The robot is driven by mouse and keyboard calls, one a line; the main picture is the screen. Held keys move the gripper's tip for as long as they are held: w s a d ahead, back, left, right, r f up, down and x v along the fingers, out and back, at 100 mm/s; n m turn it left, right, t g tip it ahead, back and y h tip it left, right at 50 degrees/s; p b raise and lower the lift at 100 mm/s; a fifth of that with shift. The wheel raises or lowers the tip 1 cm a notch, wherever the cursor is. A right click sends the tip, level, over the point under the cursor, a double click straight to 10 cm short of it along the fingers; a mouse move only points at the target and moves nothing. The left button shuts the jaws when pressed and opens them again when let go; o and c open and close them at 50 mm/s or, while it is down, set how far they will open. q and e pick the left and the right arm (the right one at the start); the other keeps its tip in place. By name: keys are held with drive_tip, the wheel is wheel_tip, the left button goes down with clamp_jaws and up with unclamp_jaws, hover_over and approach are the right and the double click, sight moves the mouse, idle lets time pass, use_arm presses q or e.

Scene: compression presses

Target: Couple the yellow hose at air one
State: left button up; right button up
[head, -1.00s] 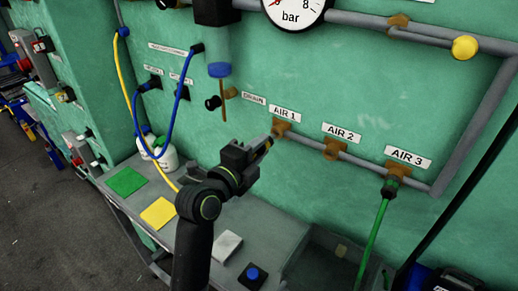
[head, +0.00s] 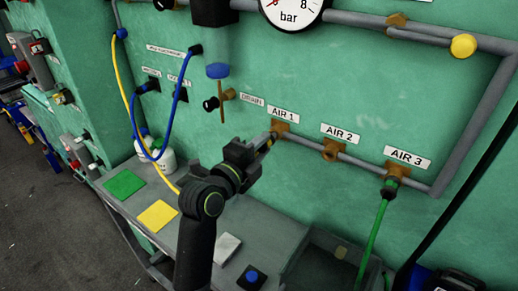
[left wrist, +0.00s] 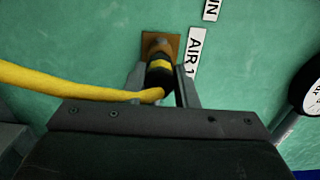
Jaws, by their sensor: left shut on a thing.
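My left gripper (head: 267,143) is shut on the black, yellow-banded end fitting (left wrist: 159,73) of the yellow hose. The fitting points at the brass air one outlet (head: 281,128), which sits under the AIR 1 label. In the left wrist view the outlet (left wrist: 160,46) is straight ahead of the fitting, which overlaps it. I cannot tell whether the fitting is seated or only touching. The yellow hose (head: 122,78) hangs from the upper left of the wall, and its other part (left wrist: 70,97) runs left from the fingers. My right gripper is not in view.
The brass AIR 2 outlet (head: 331,150) is free. A green hose (head: 378,225) hangs from AIR 3. A blue hose (head: 138,130) loops at the left. A grey bench with a green pad (head: 124,183) and a yellow pad (head: 158,214) stands below.

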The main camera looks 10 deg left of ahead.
use_arm(q)
drive_tip(key=shift+b+x, duration=0.3)
drive_tip(key=shift+x, duration=0.65)
drive_tip(key=o, duration=1.1)
drive_tip(key=shift+w, duration=0.1)
drive_tip(key=shift+s+a+f, duration=0.1)
drive_tip(key=shift+s+a, duration=0.05)
drive_tip(key=shift+s, duration=0.3)
drive_tip(key=shift+p+v, duration=1.4)
drive_tip(key=shift+v, duration=6.85)
